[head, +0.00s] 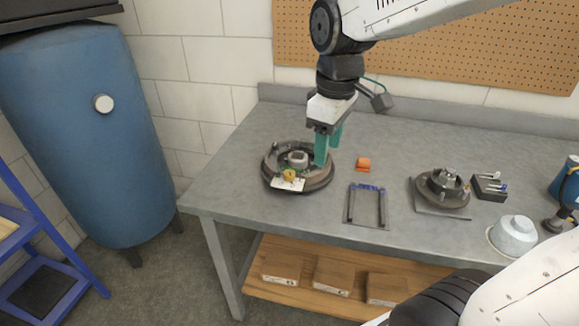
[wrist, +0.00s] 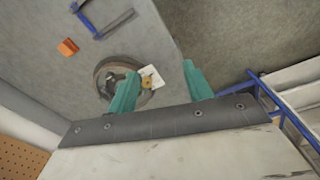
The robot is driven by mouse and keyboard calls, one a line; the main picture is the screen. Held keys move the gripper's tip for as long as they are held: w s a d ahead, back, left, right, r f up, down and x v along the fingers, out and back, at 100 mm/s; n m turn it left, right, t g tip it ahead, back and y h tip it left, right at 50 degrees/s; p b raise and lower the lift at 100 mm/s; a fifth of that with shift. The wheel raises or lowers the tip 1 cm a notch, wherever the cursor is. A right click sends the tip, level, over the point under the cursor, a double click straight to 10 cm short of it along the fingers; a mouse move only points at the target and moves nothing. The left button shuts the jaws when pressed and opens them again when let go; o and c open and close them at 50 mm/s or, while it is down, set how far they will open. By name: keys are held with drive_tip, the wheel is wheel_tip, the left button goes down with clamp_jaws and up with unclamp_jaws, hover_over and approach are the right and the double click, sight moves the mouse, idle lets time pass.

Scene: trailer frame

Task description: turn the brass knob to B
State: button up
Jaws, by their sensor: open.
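The brass knob (head: 290,175) sits at the front of a round dark drum (head: 320,181) on the left part of the bench, just above a white label card (head: 287,185). The letters on the card are too small to read. In the wrist view the knob (wrist: 147,82) shows beside the card (wrist: 154,74), just right of the left finger. My gripper (head: 328,148) has green fingers and is above the drum's right side, apart from the knob. The fingers are open and empty in the wrist view (wrist: 161,88). The left finger hides part of the drum there.
An orange block (head: 363,164) and a blue-handled frame (head: 367,188) lie right of the drum. A second hub (head: 442,186), a dark block (head: 489,187) and a white lidded pot (head: 514,234) stand further right. The bench's (head: 225,190) left end is clear.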

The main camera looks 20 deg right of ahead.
sight(289, 172)
drive_tip(key=w+f+n, duration=0.2)
drive_tip(key=w, duration=0.3)
drive_tip(key=w+a+f+n, duration=0.1)
drive_tip(key=w+f+n, duration=0.1)
drive_tip(key=w+f, duration=0.1)
drive_tip(key=w+a+f+n, duration=0.1)
drive_tip(key=w+f+n, duration=0.2)
drive_tip(key=w, duration=0.3)
drive_tip(key=shift+w+f+g, duration=0.25)
drive_tip(key=shift+w+g, duration=0.05)
drive_tip(key=shift+w, duration=0.05)
drive_tip(key=shift+w+f, duration=0.15)
drive_tip(key=shift+f, duration=0.2)
wheel_tip(289, 172, down, 7)
drive_tip(key=shift+f, duration=0.1)
drive_tip(key=c, duration=1)
